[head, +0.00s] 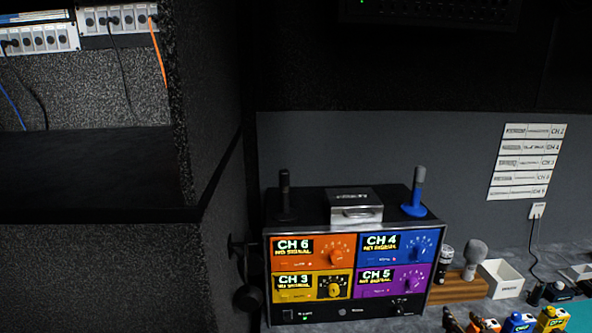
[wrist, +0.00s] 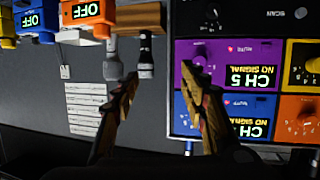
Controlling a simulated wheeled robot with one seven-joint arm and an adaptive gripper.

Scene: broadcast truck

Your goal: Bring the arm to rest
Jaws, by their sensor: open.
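My gripper (wrist: 160,84) shows in the wrist view with its two fingers well apart and nothing between them. That view is upside down. The fingers are in front of the receiver rack (wrist: 172,75) and two microphones, a grey one (wrist: 112,60) and a black one (wrist: 146,55). I cannot tell whether the fingertips touch anything. In the head view the rack (head: 340,301) stands against the back wall with orange, blue, yellow and purple channel panels. My gripper is not clearly visible there.
A black microphone (head: 285,195) and a blue microphone (head: 416,192) stand on the rack, beside a silver case (head: 355,206). A wooden stand (head: 458,289), a white box (head: 501,279) and several coloured packs, including a blue one (head: 520,323), are to the right. A dark partition (head: 215,200) is left.

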